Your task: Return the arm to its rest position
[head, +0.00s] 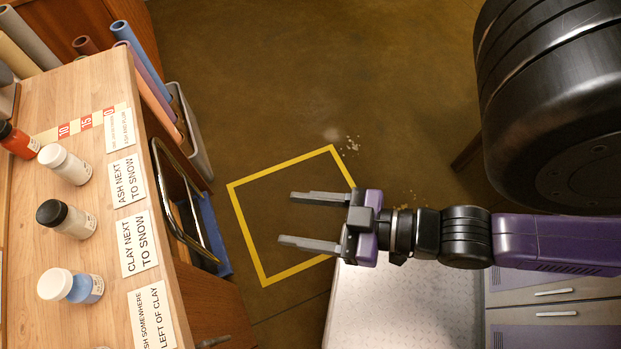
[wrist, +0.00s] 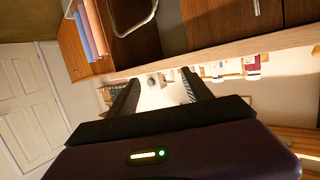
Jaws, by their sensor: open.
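My gripper (head: 312,220) is open and empty in the head view. Its two fingers point left, over the floor and the yellow taped square (head: 235,215). It is apart from the wooden table (head: 100,85) at the left. In the wrist view the two fingers (wrist: 160,92) are spread with nothing held between them, and the table's edge shows past them.
On the table stand a red bottle (head: 17,140), a white-capped jar (head: 64,164), a black-capped jar (head: 67,219) and a blue-filled jar (head: 70,286). Printed cards (head: 137,243) lie along its edge. A bin (head: 190,130) holds rolls. A pale-topped cabinet (head: 400,310) stands below my arm.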

